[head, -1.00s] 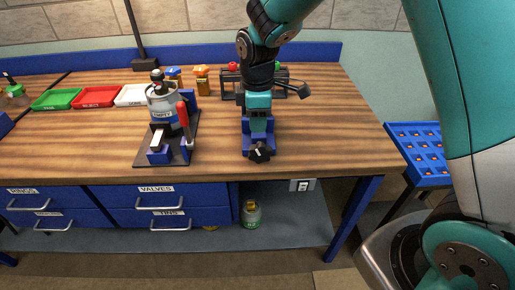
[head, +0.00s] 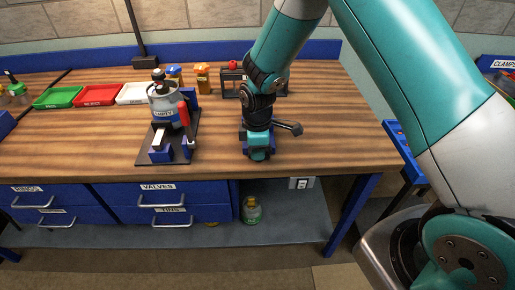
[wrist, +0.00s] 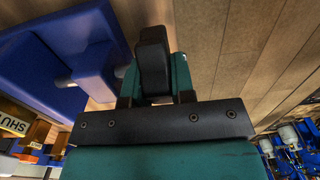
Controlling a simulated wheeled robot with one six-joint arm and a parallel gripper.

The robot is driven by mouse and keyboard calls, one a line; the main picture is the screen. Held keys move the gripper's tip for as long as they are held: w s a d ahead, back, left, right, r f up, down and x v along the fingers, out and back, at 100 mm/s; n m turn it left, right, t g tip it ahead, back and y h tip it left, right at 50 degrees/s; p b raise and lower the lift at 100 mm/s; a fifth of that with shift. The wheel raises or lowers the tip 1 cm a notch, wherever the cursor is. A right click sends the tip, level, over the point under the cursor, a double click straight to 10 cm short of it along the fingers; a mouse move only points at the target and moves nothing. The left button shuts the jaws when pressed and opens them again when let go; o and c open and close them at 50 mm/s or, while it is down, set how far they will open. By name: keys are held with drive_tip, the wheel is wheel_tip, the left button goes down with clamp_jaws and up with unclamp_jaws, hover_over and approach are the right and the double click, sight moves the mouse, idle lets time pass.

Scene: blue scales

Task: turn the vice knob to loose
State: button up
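The blue vice (head: 244,135) stands at the front edge of the wooden bench, mostly behind my gripper in the head view. In the wrist view a blue vice body (wrist: 62,45) fills the upper left, with a short grey rod (wrist: 66,80) at its side. My gripper (head: 258,153) points down at the vice's front, where it covers the vice knob in the head view. In the wrist view, dark finger pads (wrist: 153,62) show between teal finger parts, beside the vice. I cannot make out the knob or whether the fingers hold it.
A clamp stand (head: 166,112) with a red handle stands left of the vice on the bench (head: 330,130). Green, red and white trays (head: 97,96) lie farther left. A dark rack (head: 232,84) stands behind my arm. The bench right of the vice is clear.

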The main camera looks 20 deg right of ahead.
clamp_jaws()
drive_tip(key=shift+a, duration=0.1)
drive_tip(key=g+h+p, duration=0.1)
drive_tip(key=h, duration=0.2)
drive_tip(key=shift+a+h, duration=0.15)
drive_tip(key=shift+h, duration=0.15)
drive_tip(key=shift+w+f+g+h+p, duration=0.15)
drive_tip(key=shift+g+h+p, duration=0.2)
drive_tip(key=shift+h, duration=0.5)
drive_tip(key=shift+s+f+g+h+p, duration=0.1)
drive_tip(key=shift+g+h+p, duration=0.2)
drive_tip(key=shift+h, duration=0.55)
drive_tip(key=shift+o, duration=1.7)
unclamp_jaws()
